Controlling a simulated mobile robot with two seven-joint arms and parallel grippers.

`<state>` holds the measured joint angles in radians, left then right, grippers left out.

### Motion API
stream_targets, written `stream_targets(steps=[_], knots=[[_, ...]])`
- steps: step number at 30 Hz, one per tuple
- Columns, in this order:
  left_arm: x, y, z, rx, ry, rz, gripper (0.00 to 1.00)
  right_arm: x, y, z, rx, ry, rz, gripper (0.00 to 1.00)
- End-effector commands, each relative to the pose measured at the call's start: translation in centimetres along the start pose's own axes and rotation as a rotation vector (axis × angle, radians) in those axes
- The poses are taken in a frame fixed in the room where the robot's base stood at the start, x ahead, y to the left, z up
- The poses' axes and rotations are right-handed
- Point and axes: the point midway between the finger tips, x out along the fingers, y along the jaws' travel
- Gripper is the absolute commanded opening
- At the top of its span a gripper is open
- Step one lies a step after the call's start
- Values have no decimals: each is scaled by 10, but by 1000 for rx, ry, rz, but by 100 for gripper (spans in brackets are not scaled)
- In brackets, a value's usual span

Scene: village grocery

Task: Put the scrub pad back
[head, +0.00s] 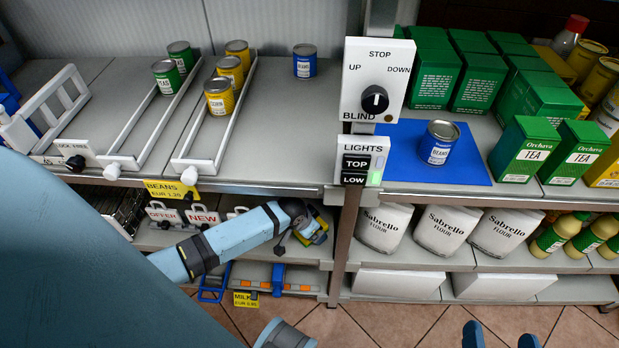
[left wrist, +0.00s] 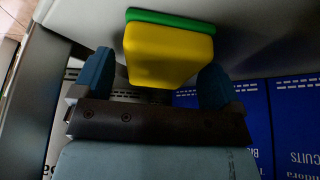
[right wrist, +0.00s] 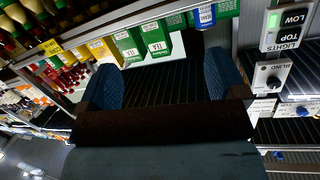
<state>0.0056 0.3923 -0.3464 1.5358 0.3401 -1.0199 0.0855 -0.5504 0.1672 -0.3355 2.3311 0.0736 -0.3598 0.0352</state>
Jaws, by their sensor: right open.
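The scrub pad (left wrist: 168,50), yellow with a green layer, shows in the left wrist view against a grey surface. My left gripper (left wrist: 156,85) has its fingers spread, with the pad just past and between the fingertips. A dark gap shows beside the left finger, and the right finger overlaps the pad's edge. In the head view, my left gripper (head: 308,228) is at the lower shelf front, with a small yellow patch there, partly hidden. My right gripper (head: 500,338) is open and empty at the bottom of the head view; it also shows in the right wrist view (right wrist: 164,80).
A switch panel (head: 377,80) and a lights panel (head: 360,163) are on the post beside my left gripper. A bean can (head: 439,146) stands on a blue mat (head: 405,165). Flour bags (head: 447,230) fill the shelf below. Blue biscuit boxes (left wrist: 295,120) are near my left gripper.

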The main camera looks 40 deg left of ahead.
Motion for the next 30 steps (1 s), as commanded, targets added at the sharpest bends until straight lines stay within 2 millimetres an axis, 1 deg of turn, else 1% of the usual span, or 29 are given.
stream_targets(steps=[8,10,12,13,14,15,18,20,22,27,30], knots=[[-1,0,0,0,0,0,91,0,0,1,0,-1,0,90],[-6,0,-1,0,-1,-1,91,0,0,-2,0,0,0,90],[-16,0,-1,1,-1,-1,91,-1,0,-4,-7,-12,4,90],[-21,0,-1,1,-1,-1,91,-2,2,-1,-10,-32,11,90],[-27,-1,-2,1,-1,-1,91,-4,7,8,-11,-69,26,90],[-36,0,-2,1,1,-1,91,-8,11,19,-13,-117,41,90],[-61,0,-2,2,-1,0,91,-16,19,36,-19,-207,68,90],[-62,0,18,1,-8,-1,91,-18,21,44,-21,-238,76,90],[-69,0,34,1,-6,0,91,-22,24,51,-23,-276,86,90],[-84,0,70,0,-5,1,91,-23,26,50,-29,-289,92,90],[-91,0,87,1,-5,0,91,-23,26,50,-31,-295,94,90]])
